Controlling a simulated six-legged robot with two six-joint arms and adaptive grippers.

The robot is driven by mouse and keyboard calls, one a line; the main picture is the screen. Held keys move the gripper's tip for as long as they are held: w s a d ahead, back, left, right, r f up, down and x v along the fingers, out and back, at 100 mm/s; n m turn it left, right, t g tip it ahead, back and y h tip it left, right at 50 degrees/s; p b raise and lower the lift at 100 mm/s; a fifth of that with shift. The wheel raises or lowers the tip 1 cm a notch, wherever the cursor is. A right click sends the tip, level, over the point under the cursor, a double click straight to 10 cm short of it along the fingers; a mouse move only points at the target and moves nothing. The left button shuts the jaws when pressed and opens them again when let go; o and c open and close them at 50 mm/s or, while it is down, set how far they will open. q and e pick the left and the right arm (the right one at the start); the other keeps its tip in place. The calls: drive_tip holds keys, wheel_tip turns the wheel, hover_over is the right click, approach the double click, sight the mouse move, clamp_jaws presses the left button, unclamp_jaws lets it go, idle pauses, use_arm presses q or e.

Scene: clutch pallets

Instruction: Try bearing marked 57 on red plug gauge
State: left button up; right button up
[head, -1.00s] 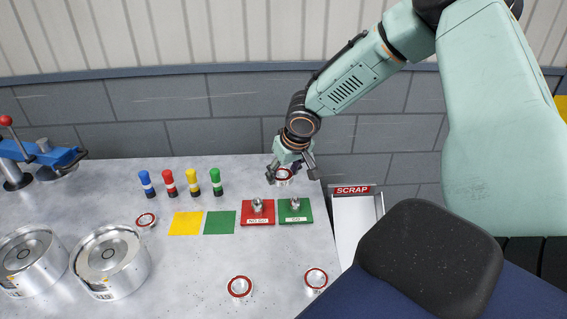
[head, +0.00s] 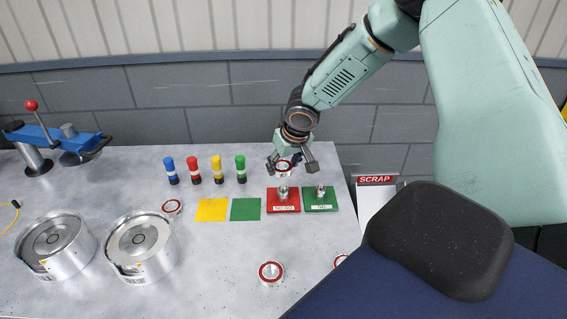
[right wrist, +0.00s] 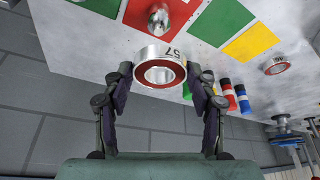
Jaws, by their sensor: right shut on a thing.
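My right gripper (head: 292,164) is shut on a silver bearing with a red ring face (head: 283,167). In the right wrist view the bearing (right wrist: 160,71) shows the mark 57 on its rim, held between the two fingertips (right wrist: 160,76). The red plug gauge is a red plate labelled NO GO (head: 284,206) with a metal plug (head: 283,192). In the head view the bearing appears just behind and above this plug, apart from it. In the right wrist view the plug (right wrist: 158,19) shows beyond the bearing. My left gripper is out of view.
A green GO gauge (head: 321,205) stands right of the red one. Yellow (head: 211,210) and green (head: 246,209) mats lie left. Other bearings (head: 172,207) (head: 271,272) lie on the table. Several markers stand behind the mats. A SCRAP bin (head: 375,180) is at the right.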

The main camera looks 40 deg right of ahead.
sight(284, 186)
drive_tip(key=f, duration=0.1)
drive_tip(key=f+b, duration=0.1)
drive_tip(key=shift+w+d+f, duration=0.15)
drive_tip(key=shift+d+f, duration=0.2)
drive_tip(key=shift+f+b, duration=0.35)
drive_tip(key=shift+b, duration=0.1)
drive_tip(key=shift+a+f+b, duration=0.25)
drive_tip(key=shift+f+b, duration=0.55)
drive_tip(key=shift+b, duration=0.1)
drive_tip(key=shift+f, duration=0.25)
drive_tip(key=shift+d, duration=0.2)
drive_tip(key=shift+a+r, duration=0.15)
drive_tip(key=shift+a, duration=0.05)
drive_tip(key=shift+w+d+f+b, duration=0.1)
drive_tip(key=shift+d+f+b, duration=0.1)
drive_tip(key=shift+f+b, duration=0.1)
drive_tip(key=shift+a+r, duration=0.1)
drive_tip(key=shift+r, duration=0.1)
